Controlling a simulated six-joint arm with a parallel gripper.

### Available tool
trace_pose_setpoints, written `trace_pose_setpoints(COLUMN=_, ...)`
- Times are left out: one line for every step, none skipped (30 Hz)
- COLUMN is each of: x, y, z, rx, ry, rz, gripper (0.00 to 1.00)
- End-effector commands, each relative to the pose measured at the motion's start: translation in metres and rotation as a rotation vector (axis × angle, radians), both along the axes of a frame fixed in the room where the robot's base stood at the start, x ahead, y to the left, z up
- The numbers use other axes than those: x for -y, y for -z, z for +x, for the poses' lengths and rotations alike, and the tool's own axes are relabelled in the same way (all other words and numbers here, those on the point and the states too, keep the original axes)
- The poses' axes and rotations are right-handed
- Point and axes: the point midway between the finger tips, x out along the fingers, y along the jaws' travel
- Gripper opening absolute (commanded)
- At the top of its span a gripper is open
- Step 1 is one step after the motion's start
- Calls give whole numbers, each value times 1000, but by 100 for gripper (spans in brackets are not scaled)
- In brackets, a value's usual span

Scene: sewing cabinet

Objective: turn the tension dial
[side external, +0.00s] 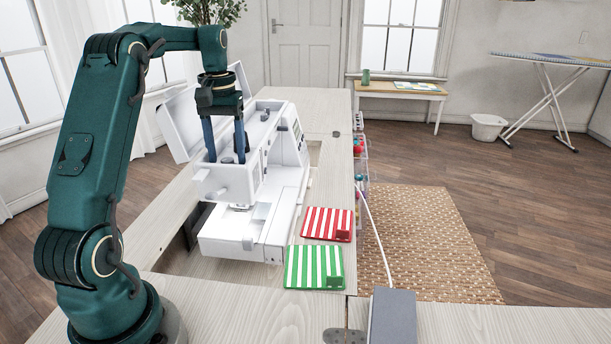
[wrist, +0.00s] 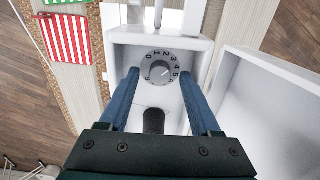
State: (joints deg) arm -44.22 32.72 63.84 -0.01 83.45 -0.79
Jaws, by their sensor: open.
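The tension dial (wrist: 157,67) is a grey round knob with a ring of numbers, set in the top of the white sewing machine (side external: 288,156). In the wrist view it shows between and just beyond my fingertips. My gripper (side external: 226,157) points down over the machine's head, its two blue fingers spread apart. In the wrist view my gripper (wrist: 160,75) is open, with a finger on either side of the dial and nothing held. A dark post (wrist: 153,121) shows between the fingers, nearer the palm. Contact between fingers and machine cannot be told.
The machine's white lid (side external: 192,118) stands open behind its head. A red-striped cloth (side external: 327,224) and a green-striped cloth (side external: 313,267) lie on the cabinet top (side external: 180,257) beside the machine. A grey box with a cable (side external: 392,314) stands at the front.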

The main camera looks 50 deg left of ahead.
Motion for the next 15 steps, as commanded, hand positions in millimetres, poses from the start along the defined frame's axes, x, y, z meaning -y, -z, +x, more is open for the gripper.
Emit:
trace_pose_setpoints(x=-1, y=-5, z=1, rx=3, ry=0, rz=3, gripper=64)
trace_pose_setpoints(x=-1, y=-9, z=1, rx=3, ry=0, rz=3, gripper=64)
trace_pose_setpoints(x=-1, y=-13, z=1, rx=3, ry=0, rz=3, gripper=64)
trace_pose_setpoints(x=-1, y=-17, z=1, rx=4, ry=0, rz=4, gripper=64)
trace_pose_setpoints(x=0, y=-21, z=0, rx=3, ry=0, rz=3, gripper=64)
trace_pose_setpoints(x=-1, y=-24, z=1, rx=2, ry=0, rz=2, gripper=64)
trace_pose_setpoints(x=-1, y=-26, z=1, rx=2, ry=0, rz=2, gripper=64)
trace_pose_setpoints(x=-1, y=-29, z=1, rx=2, ry=0, rz=2, gripper=64)
trace_pose_setpoints(x=-1, y=-32, z=1, rx=1, ry=0, rz=1, gripper=64)
trace_pose_setpoints(x=-1, y=-34, z=1, rx=1, ry=0, rz=1, gripper=64)
trace_pose_setpoints(x=-1, y=-36, z=0, rx=1, ry=0, rz=1, gripper=64)
trace_pose_setpoints(x=0, y=-38, z=0, rx=1, ry=0, rz=1, gripper=64)
trace_pose_setpoints(x=0, y=-39, z=0, rx=0, ry=0, rz=0, gripper=64)
trace_pose_setpoints(x=0, y=-41, z=0, rx=1, ry=0, rz=1, gripper=64)
trace_pose_setpoints(x=0, y=-42, z=0, rx=0, ry=0, rz=0, gripper=64)
